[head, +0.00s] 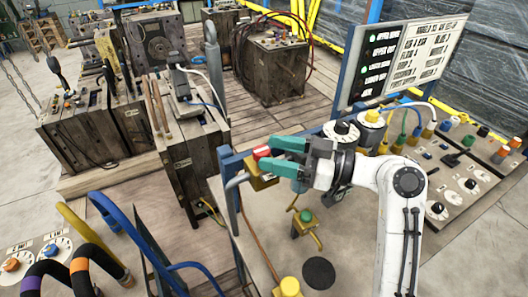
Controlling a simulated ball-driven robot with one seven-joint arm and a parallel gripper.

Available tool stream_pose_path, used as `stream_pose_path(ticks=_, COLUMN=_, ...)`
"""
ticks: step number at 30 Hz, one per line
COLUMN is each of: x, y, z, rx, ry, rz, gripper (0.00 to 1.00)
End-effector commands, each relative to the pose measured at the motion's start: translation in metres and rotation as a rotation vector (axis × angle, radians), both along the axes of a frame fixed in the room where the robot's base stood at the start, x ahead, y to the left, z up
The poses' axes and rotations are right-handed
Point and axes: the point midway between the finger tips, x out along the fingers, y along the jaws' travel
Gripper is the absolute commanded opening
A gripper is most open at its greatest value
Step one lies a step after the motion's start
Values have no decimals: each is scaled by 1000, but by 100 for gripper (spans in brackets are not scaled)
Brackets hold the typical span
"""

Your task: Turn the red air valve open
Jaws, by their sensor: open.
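The red air valve (261,152) is a small red cap on a yellow, brass-like body (259,181). It sits on the blue frame near the middle of the head view, with a grey pipe bending away to its left. My gripper (270,155) comes in from the right with its two teal fingers apart. The fingertips are right beside the red cap, one on the far side and one on the near side. I cannot tell whether they touch it. The fingers hide part of the cap's right side.
A green-topped valve (306,217) and a yellow knob (290,287) stand on the panel below my gripper. A black dial (342,131) and a yellow cap (372,117) are close behind my wrist. Blue posts and hoses (130,228) crowd the left. Heavy mould blocks (92,125) stand beyond.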

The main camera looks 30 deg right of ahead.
Motion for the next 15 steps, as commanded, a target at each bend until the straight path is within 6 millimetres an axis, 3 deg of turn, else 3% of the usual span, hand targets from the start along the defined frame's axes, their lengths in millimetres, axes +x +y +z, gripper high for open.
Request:
stream_pose_path(ticks=6, x=-30, y=-33, z=-3, rx=-1, ry=1, rz=-6, gripper=60)
stream_pose_path(ticks=15, x=-50, y=-52, z=-1, rx=-1, ry=1, rz=0, gripper=60)
